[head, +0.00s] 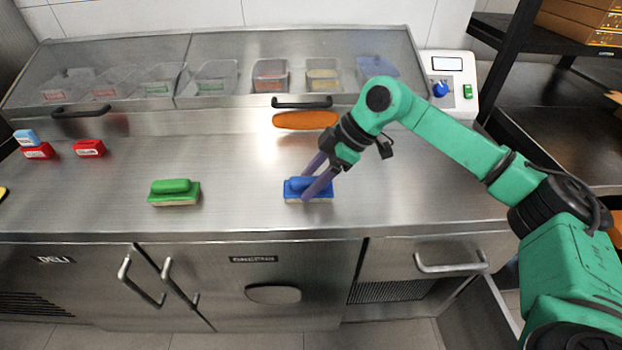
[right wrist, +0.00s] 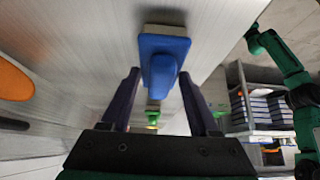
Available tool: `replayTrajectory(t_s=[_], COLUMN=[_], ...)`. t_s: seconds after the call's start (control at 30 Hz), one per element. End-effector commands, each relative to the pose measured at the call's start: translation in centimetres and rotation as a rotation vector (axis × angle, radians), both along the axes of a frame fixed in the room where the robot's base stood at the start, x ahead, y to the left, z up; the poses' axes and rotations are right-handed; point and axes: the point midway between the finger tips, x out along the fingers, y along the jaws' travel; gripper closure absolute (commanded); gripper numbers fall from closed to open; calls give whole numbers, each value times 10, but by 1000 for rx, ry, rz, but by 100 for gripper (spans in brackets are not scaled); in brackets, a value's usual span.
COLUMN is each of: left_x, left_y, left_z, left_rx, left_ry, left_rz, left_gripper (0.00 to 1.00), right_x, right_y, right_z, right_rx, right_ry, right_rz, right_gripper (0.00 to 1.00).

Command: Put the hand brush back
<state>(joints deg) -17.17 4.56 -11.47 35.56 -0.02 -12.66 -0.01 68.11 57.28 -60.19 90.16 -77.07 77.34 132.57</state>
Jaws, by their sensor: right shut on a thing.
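A blue hand brush (head: 296,189) with a pale bristle base is at the front middle of the steel counter. My right gripper (head: 312,188) reaches down over it, with its two purple fingers at the brush's grip. In the right wrist view the blue brush (right wrist: 163,62) shows ahead of and between the fingers (right wrist: 160,95), which are shut on it. I cannot tell whether its bristles touch the counter. A green hand brush (head: 174,192) of the same shape stands to the left, apart from the gripper. My left gripper is not in view.
An orange oval object (head: 305,120) lies at the back by the lidded ingredient bins (head: 217,75). Small red blocks (head: 89,148) and a light blue one (head: 26,137) are at the left. A scale (head: 449,82) stands back right. Counter between the brushes is clear.

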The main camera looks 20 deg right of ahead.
Motion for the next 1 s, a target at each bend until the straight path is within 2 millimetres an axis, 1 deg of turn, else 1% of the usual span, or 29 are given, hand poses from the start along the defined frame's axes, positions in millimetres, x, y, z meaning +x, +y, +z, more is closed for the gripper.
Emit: replayTrajectory(t_s=[0.07,0.1,0.13,0.17,0.47,0.57,0.67,0.8,0.9,1.0], left_x=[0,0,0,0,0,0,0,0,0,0], left_y=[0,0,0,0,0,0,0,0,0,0], left_z=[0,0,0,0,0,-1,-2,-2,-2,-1], left_rx=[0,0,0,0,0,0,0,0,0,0], left_ry=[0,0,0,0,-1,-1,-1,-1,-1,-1], left_rz=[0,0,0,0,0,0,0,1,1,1], left_gripper=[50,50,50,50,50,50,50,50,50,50], right_x=[0,0,0,0,0,-1,-3,-9,-12,-15], right_y=[0,0,0,0,0,-5,-16,-38,-51,-60], right_z=[0,0,0,0,1,9,25,59,80,94], right_rx=[-1,-1,-2,-2,-1,0,-1,0,0,0], right_ry=[0,0,0,0,0,-1,-3,-4,-3,-1], right_rz=[0,0,0,0,0,-2,-3,-4,-2,-1], right_gripper=[100,27,16,9,9,9,9,9,9,9])
